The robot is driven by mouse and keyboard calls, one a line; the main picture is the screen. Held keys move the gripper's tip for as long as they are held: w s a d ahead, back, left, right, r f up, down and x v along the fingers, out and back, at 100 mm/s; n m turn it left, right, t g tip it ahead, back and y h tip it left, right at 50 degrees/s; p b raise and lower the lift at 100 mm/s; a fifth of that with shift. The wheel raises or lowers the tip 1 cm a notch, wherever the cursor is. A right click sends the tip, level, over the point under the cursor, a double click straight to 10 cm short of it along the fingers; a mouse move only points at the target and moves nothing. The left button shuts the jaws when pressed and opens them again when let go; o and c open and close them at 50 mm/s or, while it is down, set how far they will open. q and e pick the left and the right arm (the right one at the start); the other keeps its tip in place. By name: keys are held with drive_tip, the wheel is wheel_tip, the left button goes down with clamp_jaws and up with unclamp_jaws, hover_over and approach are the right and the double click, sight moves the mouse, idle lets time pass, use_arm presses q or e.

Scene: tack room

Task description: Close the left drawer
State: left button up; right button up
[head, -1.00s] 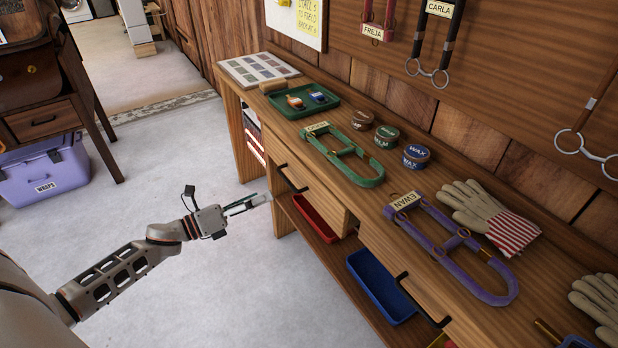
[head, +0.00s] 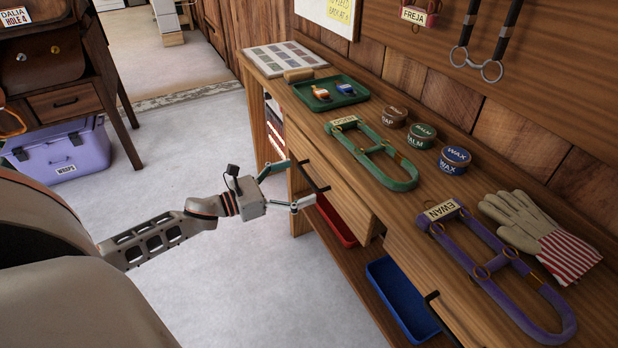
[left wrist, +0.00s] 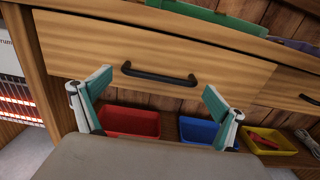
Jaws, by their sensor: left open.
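The left drawer (head: 335,190) of the wooden workbench stands partly out, its front forward of the bench frame. Its dark bar handle (head: 317,178) faces me. My left gripper (head: 303,184) is open just in front of the handle, with nothing between its fingers. In the left wrist view the drawer front (left wrist: 200,50) fills the upper part, and the handle (left wrist: 160,76) lies between the two spread fingers (left wrist: 157,86). I cannot tell whether the fingertips touch the drawer. My right gripper is not in view.
On the bench top (head: 410,195) lie a green halter (head: 400,180), a purple halter (head: 500,270), several tins, gloves (head: 525,225) and a green tray (head: 330,103). Red (head: 335,222) and blue (head: 400,298) bins sit on the lower shelf.

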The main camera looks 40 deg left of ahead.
use_arm(q)
drive_tip(key=x, duration=0.2)
drive_tip(key=shift+w+d, duration=0.1)
drive_tip(key=shift+w, duration=0.2)
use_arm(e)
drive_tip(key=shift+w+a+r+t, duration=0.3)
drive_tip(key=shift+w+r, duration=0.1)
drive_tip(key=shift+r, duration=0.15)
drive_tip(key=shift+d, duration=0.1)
